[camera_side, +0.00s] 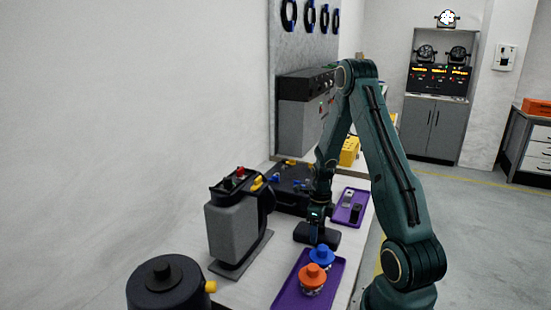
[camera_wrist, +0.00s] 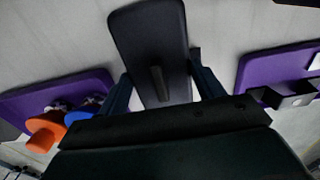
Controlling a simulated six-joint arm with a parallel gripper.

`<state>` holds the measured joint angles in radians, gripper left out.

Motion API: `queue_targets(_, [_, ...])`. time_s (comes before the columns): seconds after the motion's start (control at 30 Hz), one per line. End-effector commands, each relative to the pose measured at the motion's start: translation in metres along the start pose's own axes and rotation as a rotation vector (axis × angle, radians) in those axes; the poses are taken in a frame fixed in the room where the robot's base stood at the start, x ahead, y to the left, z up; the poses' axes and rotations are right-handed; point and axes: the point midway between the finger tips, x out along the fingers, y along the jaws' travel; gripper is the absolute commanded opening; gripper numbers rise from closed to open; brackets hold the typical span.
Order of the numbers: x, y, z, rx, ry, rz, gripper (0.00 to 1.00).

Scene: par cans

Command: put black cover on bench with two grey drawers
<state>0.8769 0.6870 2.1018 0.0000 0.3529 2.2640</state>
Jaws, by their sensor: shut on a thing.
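The black cover (camera_wrist: 150,35) is a long dark plate with rounded corners and a raised ridge on its face. In the wrist view it lies between the two fingers of my gripper (camera_wrist: 162,82), which is shut on it. In the side view the cover (camera_side: 318,237) is below my gripper (camera_side: 315,219), low over the white bench top between two purple trays. I cannot tell whether it touches the surface. A bench with light grey drawers (camera_side: 541,150) stands at the far right, partly cut off, so its drawers cannot all be seen.
The near purple tray (camera_side: 285,297) holds an orange-topped and a blue-topped part. The far purple tray (camera_side: 349,193) holds small parts. A grey machine (camera_side: 232,233) and a round black pot (camera_side: 167,286) stand left. A black case (camera_side: 288,196) lies behind. An orange box (camera_side: 537,106) sits on the drawer bench.

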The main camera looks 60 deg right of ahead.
Motion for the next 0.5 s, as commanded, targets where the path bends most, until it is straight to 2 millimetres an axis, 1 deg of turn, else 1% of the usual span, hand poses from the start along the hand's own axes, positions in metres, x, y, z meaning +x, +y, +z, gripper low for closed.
queue_targets(0.23, [0.0032, -0.0002, 0.0001, 0.000, 0.000, 0.000, 0.43])
queue_targets(0.27, [0.0029, -0.0002, 0.0001, 0.000, -0.001, -0.001, 0.73])
queue_targets(0.33, [0.0028, -0.0002, 0.0001, 0.000, 0.000, -0.001, 0.86])
queue_targets(0.37, [0.0028, -0.0002, 0.0001, 0.000, 0.000, 0.000, 0.89])
queue_targets(0.5, [0.0027, -0.0001, 0.0001, 0.000, 0.000, 0.000, 0.89])
